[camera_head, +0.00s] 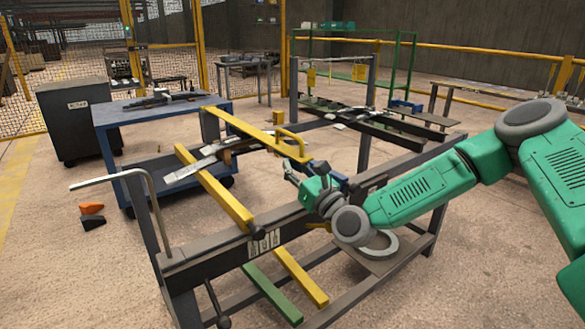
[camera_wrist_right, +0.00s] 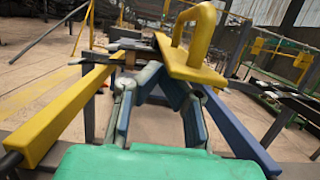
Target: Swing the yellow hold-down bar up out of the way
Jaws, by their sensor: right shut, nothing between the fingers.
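The yellow hold-down bar (camera_head: 245,127) lies low across the rack, over grey spring leaves (camera_head: 190,169). Its loop handle (camera_head: 292,138) is at the end nearer my right arm. My right gripper (camera_head: 300,172) is just below and in front of that handle end, shut and empty. In the right wrist view the bar's handle (camera_wrist_right: 205,28) stands above and slightly right of my fingertips (camera_wrist_right: 163,78). Whether the fingertips touch the bar's underside cannot be told. My left gripper is not in view.
A second yellow bar (camera_head: 217,188) slants across the rack left of my gripper; it also shows in the wrist view (camera_wrist_right: 62,115). A blue bar (camera_wrist_right: 235,135) runs at right there. A blue table (camera_head: 150,112) and dark cabinet (camera_head: 75,117) stand behind left.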

